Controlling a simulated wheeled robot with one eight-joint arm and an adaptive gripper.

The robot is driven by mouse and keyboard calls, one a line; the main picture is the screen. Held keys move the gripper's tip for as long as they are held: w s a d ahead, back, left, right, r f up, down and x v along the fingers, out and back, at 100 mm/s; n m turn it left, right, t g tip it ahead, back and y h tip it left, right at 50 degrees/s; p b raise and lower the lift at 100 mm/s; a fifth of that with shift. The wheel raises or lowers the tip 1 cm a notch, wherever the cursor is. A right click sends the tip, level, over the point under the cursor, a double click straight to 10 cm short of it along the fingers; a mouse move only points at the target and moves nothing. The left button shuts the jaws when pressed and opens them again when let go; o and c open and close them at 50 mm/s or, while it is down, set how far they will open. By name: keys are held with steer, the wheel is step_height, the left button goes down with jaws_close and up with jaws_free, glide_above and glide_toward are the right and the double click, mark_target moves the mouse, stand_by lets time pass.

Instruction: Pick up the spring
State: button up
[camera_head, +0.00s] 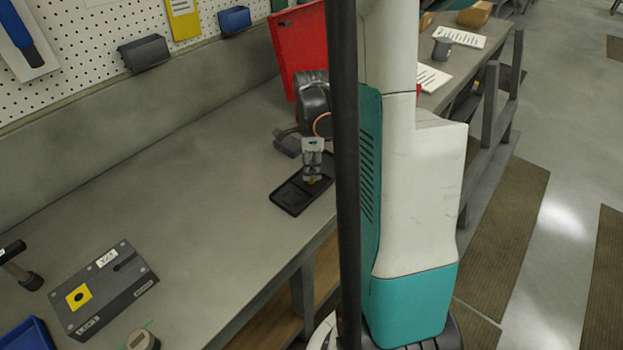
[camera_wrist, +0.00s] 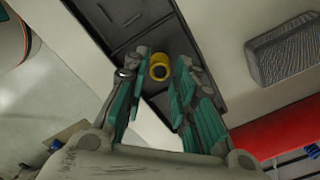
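A small yellow hollow round part (camera_wrist: 160,67) sits in a black tray (camera_wrist: 203,22) with compartments. It may be the spring, but I cannot make out coils. My gripper (camera_wrist: 163,62) is over the tray, with its two fingers apart on either side of the yellow part. A gap shows between the part and the fingers. In the head view my gripper (camera_head: 313,179) points down at the tray (camera_head: 291,200), and a speck of yellow shows at the fingertips. The far part of the tray is hidden behind my arm and the dark post.
A dark grey block (camera_head: 120,296) with a yellow square stands at the front left of the bench (camera_head: 200,185). A red panel (camera_head: 298,45) stands behind my gripper. A grey ridged object (camera_wrist: 288,50) lies beside the tray. The bench between block and tray is clear.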

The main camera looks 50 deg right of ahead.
step_height(320, 180, down, 3)
steer(key=shift+r, duration=0.15)
steer(key=shift+c, duration=0.2)
steer(key=c, duration=0.5)
steer(key=shift+r, duration=0.2)
